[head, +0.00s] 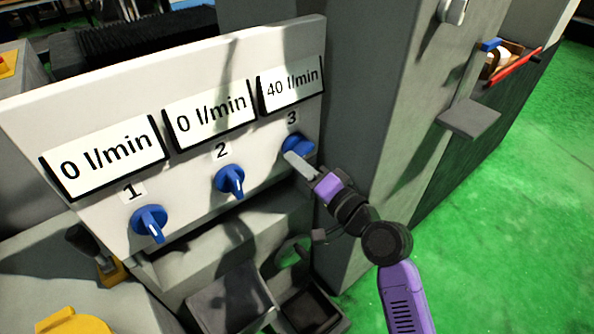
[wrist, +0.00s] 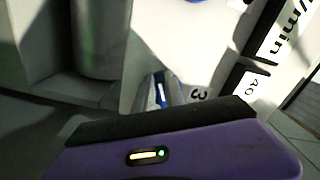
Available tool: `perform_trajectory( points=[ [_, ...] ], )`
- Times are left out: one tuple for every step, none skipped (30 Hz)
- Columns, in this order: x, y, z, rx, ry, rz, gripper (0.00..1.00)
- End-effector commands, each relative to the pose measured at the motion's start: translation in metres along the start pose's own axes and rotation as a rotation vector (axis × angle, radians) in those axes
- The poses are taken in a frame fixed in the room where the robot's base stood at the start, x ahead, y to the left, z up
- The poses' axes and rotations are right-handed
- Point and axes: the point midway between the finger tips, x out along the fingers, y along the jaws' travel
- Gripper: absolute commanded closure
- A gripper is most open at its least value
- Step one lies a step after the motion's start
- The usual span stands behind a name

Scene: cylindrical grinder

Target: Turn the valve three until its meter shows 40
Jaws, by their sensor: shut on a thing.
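Valve three (head: 297,146) is a blue knob on the white panel, under the label 3 at the panel's right end. Its meter (head: 291,84) reads 40 l/min. My gripper (head: 291,157) is at this knob and shut on it; the fingers hide part of the knob. In the wrist view a bit of the blue knob (wrist: 160,92) with its white line shows between the fingers, beside the label 3. The meter's edge (wrist: 262,80) is partly visible there.
Valve one (head: 149,223) and valve two (head: 229,181) are blue knobs to the left, and their meters read 0 l/min. A grey machine column (head: 375,120) stands close right of the panel. Dark open bins (head: 232,303) lie below. Green floor (head: 500,220) is free at right.

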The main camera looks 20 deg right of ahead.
Motion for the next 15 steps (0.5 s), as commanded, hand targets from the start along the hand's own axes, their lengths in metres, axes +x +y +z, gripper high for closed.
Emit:
perform_trajectory(
  points=[
    [-0.0002,0.0052,0.0026,-0.029,-0.001,0.001,1.00],
    [-0.0002,0.0054,0.0025,-0.045,-0.001,0.001,1.00],
    [-0.0002,0.0058,0.0024,-0.067,-0.002,0.001,1.00],
    [-0.0003,0.0061,0.0024,-0.081,-0.002,0.002,1.00],
    [-0.0003,0.0065,0.0024,-0.095,-0.003,0.002,1.00],
    [-0.0003,0.0068,0.0023,-0.112,-0.003,0.003,1.00],
    [-0.0003,0.0071,0.0022,-0.122,-0.003,0.003,1.00],
    [-0.0003,0.0072,0.0020,-0.132,-0.003,0.003,1.00],
    [-0.0003,0.0072,0.0018,-0.144,-0.003,0.003,1.00],
    [-0.0003,0.0072,0.0016,-0.152,-0.003,0.003,1.00],
    [-0.0004,0.0072,0.0015,-0.158,-0.003,0.003,1.00],
    [-0.0004,0.0071,0.0014,-0.165,-0.003,0.003,1.00],
    [-0.0004,0.0070,0.0012,-0.169,-0.003,0.003,1.00],
    [-0.0004,0.0070,0.0012,-0.173,-0.003,0.003,1.00],
    [-0.0004,0.0069,0.0011,-0.177,-0.003,0.003,1.00]
  ],
)
